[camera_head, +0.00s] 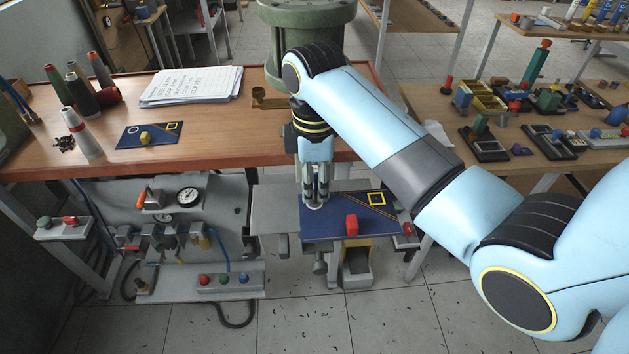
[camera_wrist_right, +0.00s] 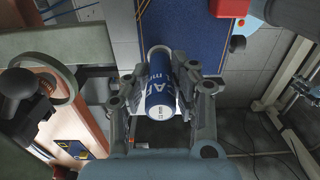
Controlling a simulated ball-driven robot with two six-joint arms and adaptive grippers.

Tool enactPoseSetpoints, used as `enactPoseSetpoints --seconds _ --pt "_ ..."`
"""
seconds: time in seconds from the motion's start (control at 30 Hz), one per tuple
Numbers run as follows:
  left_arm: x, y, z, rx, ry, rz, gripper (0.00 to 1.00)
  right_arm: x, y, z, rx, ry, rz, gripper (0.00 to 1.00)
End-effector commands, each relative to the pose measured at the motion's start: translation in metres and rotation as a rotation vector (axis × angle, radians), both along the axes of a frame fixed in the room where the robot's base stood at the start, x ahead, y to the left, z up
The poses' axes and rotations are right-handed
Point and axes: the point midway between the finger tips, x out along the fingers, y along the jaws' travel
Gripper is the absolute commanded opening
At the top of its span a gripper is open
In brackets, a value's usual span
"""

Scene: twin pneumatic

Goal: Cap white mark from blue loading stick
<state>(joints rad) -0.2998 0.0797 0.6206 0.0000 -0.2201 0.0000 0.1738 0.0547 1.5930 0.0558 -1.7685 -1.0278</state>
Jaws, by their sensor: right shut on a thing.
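My right gripper (camera_head: 316,198) points down over the left part of a blue mat (camera_head: 345,229) on a low platform. In the right wrist view the right gripper (camera_wrist_right: 161,88) is shut on a blue cylinder (camera_wrist_right: 157,75) with white lettering that starts "CAP" and a white end. The cylinder lies lengthwise between the fingers. A pale, round shape shows under the fingertips in the head view; I cannot tell if it is the white mark or part of the held thing. The blue mat also shows in the wrist view (camera_wrist_right: 203,35). My left gripper is not in view.
A side table (camera_head: 425,98) at right is crowded.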

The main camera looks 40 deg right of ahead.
Motion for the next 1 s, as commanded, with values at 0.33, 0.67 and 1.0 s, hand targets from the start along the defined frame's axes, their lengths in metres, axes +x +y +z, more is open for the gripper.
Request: enactPoseSetpoints --seconds 0.33,0.67,1.0 --pt "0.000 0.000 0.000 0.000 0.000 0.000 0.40 0.000 0.000 0.004 0.001 0.001 0.000 0.00" --pt "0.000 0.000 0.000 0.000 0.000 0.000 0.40 0.000 0.000 0.033 -0.001 -0.001 0.000 0.00" --pt "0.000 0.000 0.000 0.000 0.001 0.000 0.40 0.000 0.000 0.058 0.001 0.001 0.000 0.00"
